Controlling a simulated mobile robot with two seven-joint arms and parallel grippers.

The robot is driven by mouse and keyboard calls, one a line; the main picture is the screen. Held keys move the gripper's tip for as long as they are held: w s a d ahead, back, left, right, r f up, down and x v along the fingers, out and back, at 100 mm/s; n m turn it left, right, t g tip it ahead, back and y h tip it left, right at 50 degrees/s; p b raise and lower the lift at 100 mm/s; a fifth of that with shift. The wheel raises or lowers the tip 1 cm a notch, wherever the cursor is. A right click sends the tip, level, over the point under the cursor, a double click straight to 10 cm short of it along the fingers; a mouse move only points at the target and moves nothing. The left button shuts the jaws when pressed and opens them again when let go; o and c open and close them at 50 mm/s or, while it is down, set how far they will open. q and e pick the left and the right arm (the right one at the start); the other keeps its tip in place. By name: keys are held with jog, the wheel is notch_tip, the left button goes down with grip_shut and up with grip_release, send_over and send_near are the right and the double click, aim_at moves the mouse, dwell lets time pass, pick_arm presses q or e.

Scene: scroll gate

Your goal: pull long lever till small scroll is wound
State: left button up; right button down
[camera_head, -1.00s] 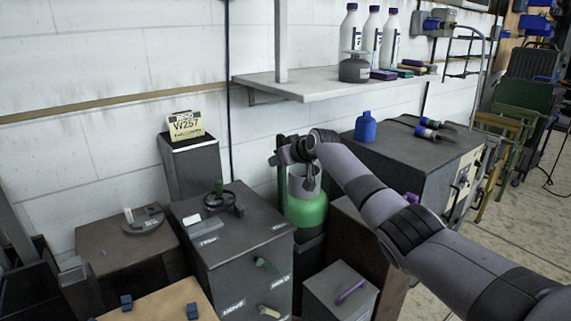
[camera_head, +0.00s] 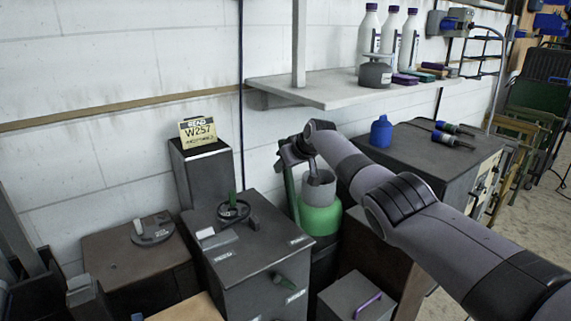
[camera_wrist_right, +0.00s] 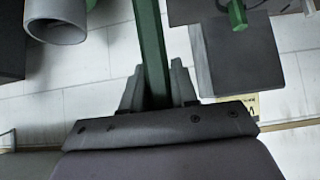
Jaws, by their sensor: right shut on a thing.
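A long green lever (camera_head: 290,187) stands nearly upright beside a green and grey canister. My right gripper (camera_head: 287,153) is at the lever's upper part. In the right wrist view the green bar (camera_wrist_right: 153,50) runs between the two dark fingers (camera_wrist_right: 156,86), which are shut on it. A yellow card marked W257 (camera_head: 198,131) stands on a tall grey box against the wall. I cannot make out which thing is the small scroll. My left gripper is not in view.
The canister (camera_head: 320,218) stands right next to the lever. A shelf with bottles (camera_head: 330,88) hangs above. Another dark cabinet (camera_head: 425,155) carries a blue bottle (camera_head: 381,132).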

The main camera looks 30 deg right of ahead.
jog(key=shift+r, duration=0.1)
jog(key=c, duration=1)
grip_release()
jog(key=shift+w, duration=0.1)
jog(key=shift+o, duration=0.2)
jog(key=shift+w, duration=0.1)
jog(key=shift+p+v, duration=0.75)
jog(key=shift+v, duration=2.75)
